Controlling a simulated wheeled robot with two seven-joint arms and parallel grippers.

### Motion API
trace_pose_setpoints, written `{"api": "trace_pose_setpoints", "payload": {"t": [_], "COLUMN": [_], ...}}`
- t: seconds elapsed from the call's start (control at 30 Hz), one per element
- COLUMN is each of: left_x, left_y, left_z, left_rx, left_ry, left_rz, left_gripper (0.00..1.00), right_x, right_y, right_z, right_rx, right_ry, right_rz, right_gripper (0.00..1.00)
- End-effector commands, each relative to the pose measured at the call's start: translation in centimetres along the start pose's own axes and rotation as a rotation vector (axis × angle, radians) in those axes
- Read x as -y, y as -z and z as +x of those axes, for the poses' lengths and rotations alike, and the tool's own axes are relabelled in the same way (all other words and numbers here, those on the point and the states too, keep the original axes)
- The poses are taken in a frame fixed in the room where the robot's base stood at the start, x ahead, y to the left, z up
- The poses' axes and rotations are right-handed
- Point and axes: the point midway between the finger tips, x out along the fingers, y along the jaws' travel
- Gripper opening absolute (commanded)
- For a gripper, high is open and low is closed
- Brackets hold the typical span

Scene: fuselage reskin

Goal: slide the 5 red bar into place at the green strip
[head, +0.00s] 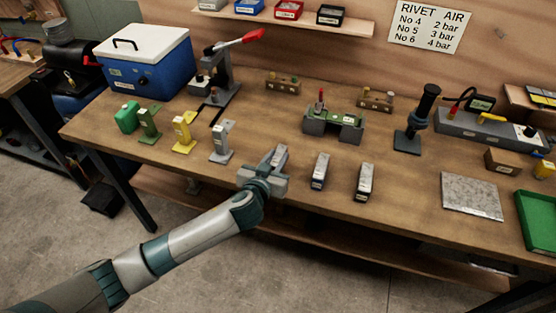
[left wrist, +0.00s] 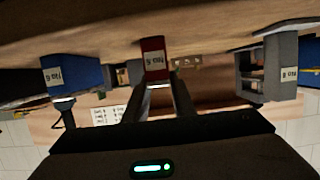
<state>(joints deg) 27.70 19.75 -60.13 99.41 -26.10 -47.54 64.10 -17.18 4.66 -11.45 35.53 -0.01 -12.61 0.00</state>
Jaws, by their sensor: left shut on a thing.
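My left gripper (head: 277,164) is over the front edge of the bench. It is shut on the red bar (left wrist: 153,58), whose labelled end shows between the fingertips in the left wrist view. In the head view a pale, narrow bar top (head: 281,153) shows at the gripper, and its red side is hidden there. A green strip (head: 348,119) lies on a grey block fixture (head: 316,127) with a red-topped pin, further back and right of my gripper, apart from it. My right gripper is not in view.
Two similar bars (head: 320,170) (head: 365,182) lie just right of my gripper. Grey (head: 222,145), yellow (head: 183,135) and green (head: 149,126) stands are to the left. A speckled plate (head: 472,196) lies at right. The bench between gripper and grey block is clear.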

Motion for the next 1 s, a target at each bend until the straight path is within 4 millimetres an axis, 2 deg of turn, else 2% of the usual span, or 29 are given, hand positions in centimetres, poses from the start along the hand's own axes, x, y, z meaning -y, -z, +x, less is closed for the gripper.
{"api": "trace_pose_setpoints", "payload": {"t": [0.33, 0.53, 1.0], "left_x": [0.0, -0.1, -7.9], "left_y": [1.5, 4.0, 7.8], "left_z": [-0.3, -1.1, -5.2], "left_rx": [-0.006, -0.009, -0.007], "left_ry": [0.0, -0.002, -0.003], "left_rz": [-0.003, -0.004, -0.005], "left_gripper": [0.0, 0.0, 0.0], "right_x": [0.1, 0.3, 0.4], "right_y": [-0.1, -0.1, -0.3], "right_z": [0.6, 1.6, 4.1], "right_rx": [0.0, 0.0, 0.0], "right_ry": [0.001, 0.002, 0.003], "right_rz": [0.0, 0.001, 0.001], "right_gripper": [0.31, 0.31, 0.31]}}
